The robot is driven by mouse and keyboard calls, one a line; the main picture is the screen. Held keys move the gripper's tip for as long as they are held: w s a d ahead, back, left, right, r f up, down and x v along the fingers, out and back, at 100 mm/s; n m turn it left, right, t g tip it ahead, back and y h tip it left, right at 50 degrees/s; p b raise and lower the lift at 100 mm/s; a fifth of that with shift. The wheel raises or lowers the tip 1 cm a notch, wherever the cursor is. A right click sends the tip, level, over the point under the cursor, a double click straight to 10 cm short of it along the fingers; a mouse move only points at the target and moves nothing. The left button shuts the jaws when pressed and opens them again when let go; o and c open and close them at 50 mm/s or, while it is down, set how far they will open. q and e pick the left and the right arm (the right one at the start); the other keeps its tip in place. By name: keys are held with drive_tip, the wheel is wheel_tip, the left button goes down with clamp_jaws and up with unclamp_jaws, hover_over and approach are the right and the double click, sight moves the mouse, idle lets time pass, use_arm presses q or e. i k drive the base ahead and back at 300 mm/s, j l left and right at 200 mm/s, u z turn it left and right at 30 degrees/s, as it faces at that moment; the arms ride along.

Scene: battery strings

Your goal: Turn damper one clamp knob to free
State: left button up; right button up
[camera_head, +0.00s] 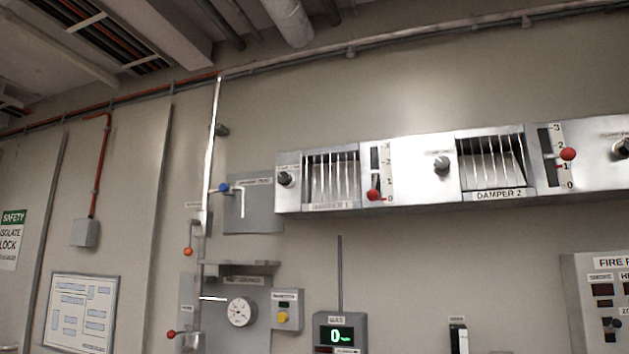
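The damper 1 unit (330,206) is the left part of a long metal panel high on the wall. A dark round knob (285,179) sits on its left end, beside the louvre (331,177); the label above it is too small to read. A red-knobbed lever (373,194) stands right of the louvre, near 0 on its scale. The damper 2 unit (498,195) is to the right, with its own knob (441,164) and a red-knobbed lever (568,154) between 1 and 2. Neither of my grippers is in view.
Below the panel are a round gauge (240,312), a box with a yellow knob (283,317) and a gas display (335,335) reading 0. A vertical pipe (210,150) with a blue-knobbed handle (224,188) is left of the panel. A fire panel (600,300) is lower right.

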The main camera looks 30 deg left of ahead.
sight(284, 178)
drive_tip(key=i+j+z, duration=0.1)
drive_tip(key=j, duration=1.3)
drive_tip(key=j+z, duration=0.1)
drive_tip(key=j, duration=1.3)
